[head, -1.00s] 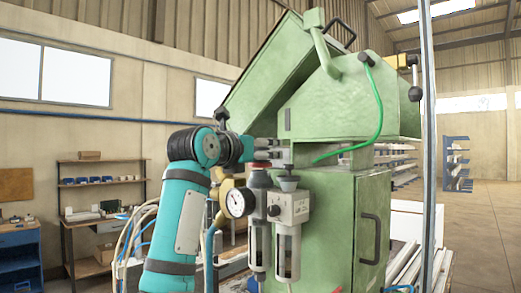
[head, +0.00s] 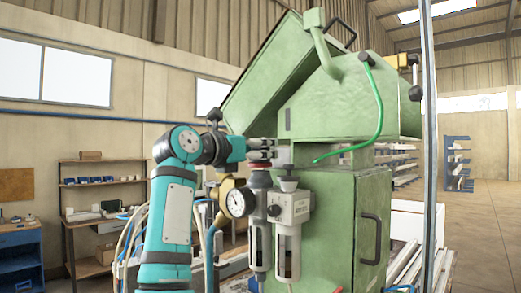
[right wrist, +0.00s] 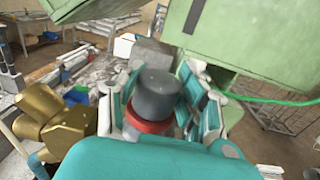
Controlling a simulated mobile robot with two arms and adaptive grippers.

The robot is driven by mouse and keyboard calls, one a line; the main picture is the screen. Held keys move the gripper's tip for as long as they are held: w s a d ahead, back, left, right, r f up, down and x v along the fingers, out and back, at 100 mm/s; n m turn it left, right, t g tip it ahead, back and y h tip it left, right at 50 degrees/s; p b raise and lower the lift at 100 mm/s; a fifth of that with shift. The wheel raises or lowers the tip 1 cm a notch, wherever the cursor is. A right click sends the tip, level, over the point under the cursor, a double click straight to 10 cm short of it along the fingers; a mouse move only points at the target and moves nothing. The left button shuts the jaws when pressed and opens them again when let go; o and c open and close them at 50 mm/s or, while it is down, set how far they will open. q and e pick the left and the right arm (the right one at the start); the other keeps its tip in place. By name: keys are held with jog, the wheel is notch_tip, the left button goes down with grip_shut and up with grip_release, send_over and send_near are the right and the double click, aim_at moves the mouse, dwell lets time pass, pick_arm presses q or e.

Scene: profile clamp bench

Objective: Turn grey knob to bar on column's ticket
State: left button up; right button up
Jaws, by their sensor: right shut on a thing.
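The grey knob (right wrist: 155,93) stands upright with a red ring (right wrist: 150,122) around its base in the right wrist view. My right gripper (right wrist: 152,104) has its teal and white fingers on both sides of the knob and is shut on it. In the head view my right gripper (head: 264,151) is above the left of two regulator units (head: 259,205) and mostly hides the knob there. A pressure gauge (head: 237,203) sits left of the units. I cannot make out a ticket or a bar mark. My left gripper is not in view.
A second dark knob (head: 288,183) tops the right unit (head: 289,212), close beside my fingers. The green machine (head: 328,225) stands right behind, with a green hose (head: 374,125). Brass fittings (right wrist: 45,115) lie left of the gripper in the wrist view.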

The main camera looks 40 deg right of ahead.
jog(key=m+g, duration=0.2)
jog(key=g, duration=0.2)
jog(key=m+g, duration=0.3)
jog(key=shift+g+y, duration=0.3)
jog(key=shift+g, duration=0.1)
jog(key=shift+m+g+y, duration=0.3)
jog(key=shift+m+g, duration=0.1)
jog(key=shift+g, duration=0.2)
jog(key=o, duration=1.3)
jog(key=shift+c, duration=0.2)
jog(key=shift+f+n+t, duration=0.1)
jog(key=shift+n+t, duration=0.3)
jog(key=shift+t, duration=0.2)
